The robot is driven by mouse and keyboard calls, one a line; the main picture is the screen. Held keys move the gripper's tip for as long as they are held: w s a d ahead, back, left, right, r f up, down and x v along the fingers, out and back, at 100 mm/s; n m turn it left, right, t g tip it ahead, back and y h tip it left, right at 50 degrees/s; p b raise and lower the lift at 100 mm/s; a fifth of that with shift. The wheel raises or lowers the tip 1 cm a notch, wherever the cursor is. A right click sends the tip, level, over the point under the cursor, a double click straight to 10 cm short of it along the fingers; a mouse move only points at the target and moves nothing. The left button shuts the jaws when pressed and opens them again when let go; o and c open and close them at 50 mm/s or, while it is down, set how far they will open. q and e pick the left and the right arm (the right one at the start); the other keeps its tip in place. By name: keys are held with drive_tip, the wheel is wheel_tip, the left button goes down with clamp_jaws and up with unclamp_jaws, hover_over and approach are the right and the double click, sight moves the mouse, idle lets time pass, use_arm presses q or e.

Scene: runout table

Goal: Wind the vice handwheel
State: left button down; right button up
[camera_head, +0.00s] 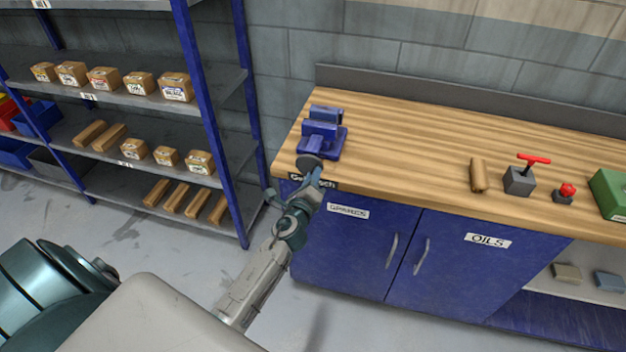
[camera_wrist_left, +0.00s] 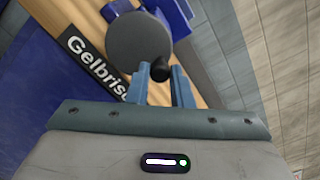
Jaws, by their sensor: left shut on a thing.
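The blue vice (camera_head: 322,130) stands at the left end of the wooden workbench (camera_head: 420,130). Its dark grey round handwheel (camera_head: 308,162) faces the front edge of the bench. In the left wrist view the handwheel (camera_wrist_left: 138,42) is a grey disc with a black knob (camera_wrist_left: 160,70) near its rim. My left gripper (camera_head: 314,176) reaches up to the handwheel from the front. In the left wrist view its blue fingers (camera_wrist_left: 160,84) are shut on the knob, one on each side. The right gripper is not in view.
A wooden block (camera_head: 478,175), a grey block with a red T-handle (camera_head: 519,180), a red-knobbed piece (camera_head: 564,193) and a green box (camera_head: 609,194) stand further right on the bench. Blue cabinet doors (camera_head: 350,245) lie below. A shelf rack (camera_head: 215,100) with boxes stands left.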

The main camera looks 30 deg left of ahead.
use_arm(q)
drive_tip(key=shift+a+r+n, duration=0.15)
drive_tip(key=shift+r+n, duration=0.15)
drive_tip(key=shift+n, duration=0.7)
drive_tip(key=n, duration=0.1)
drive_tip(key=n+b, duration=0.1)
drive_tip(key=shift+s+a+r+n, duration=0.1)
drive_tip(key=shift+a+n, duration=0.15)
drive_tip(key=shift+n, duration=0.05)
drive_tip(key=shift+a+r+n, duration=0.1)
drive_tip(key=shift+r+n, duration=0.1)
drive_tip(key=shift+n, duration=0.2)
drive_tip(key=shift+a+n+b, duration=0.2)
drive_tip(key=shift+n+b, duration=0.7)
drive_tip(key=shift+a+n, duration=0.1)
drive_tip(key=shift+n, duration=0.4)
drive_tip(key=shift+s+r+n, duration=0.1)
drive_tip(key=shift+r+n, duration=0.1)
drive_tip(key=shift+n, duration=0.1)
drive_tip(key=c, duration=1.4)
unclamp_jaws()
drive_tip(key=shift+a, duration=0.1)
